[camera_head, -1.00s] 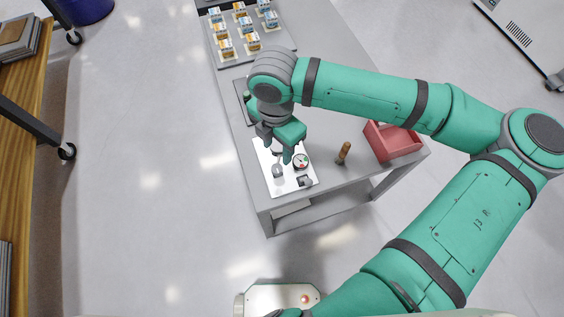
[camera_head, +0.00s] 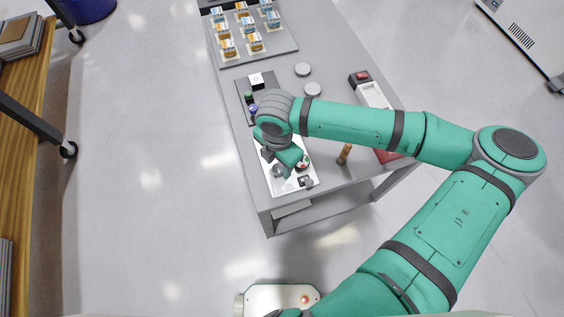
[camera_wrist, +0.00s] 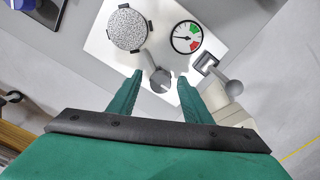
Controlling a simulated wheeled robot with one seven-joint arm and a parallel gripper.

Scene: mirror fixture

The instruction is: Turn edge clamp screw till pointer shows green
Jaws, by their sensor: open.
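The white fixture plate (camera_head: 276,188) lies at the near end of the grey bench, partly hidden by my gripper. In the wrist view it carries a round speckled disc (camera_wrist: 128,28) and a dial (camera_wrist: 186,37) with green and red sectors. The dial's pointer points left, on white, outside the green. A grey rod with a rounded knob (camera_wrist: 160,80) extends from the disc. My gripper (camera_wrist: 160,76) is open, with its fingertips on either side of this knob; contact cannot be told. A second ball-ended part (camera_wrist: 232,86) sits at the plate's edge, right of the fingers.
A wooden-handled tool (camera_head: 344,153) and a red bin (camera_head: 387,156) stand right of the plate. Behind my gripper are a dark panel (camera_head: 243,88), two grey discs (camera_head: 302,70) and a white tray (camera_head: 373,95). Small boxes fill a rack (camera_head: 285,49) farther back.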

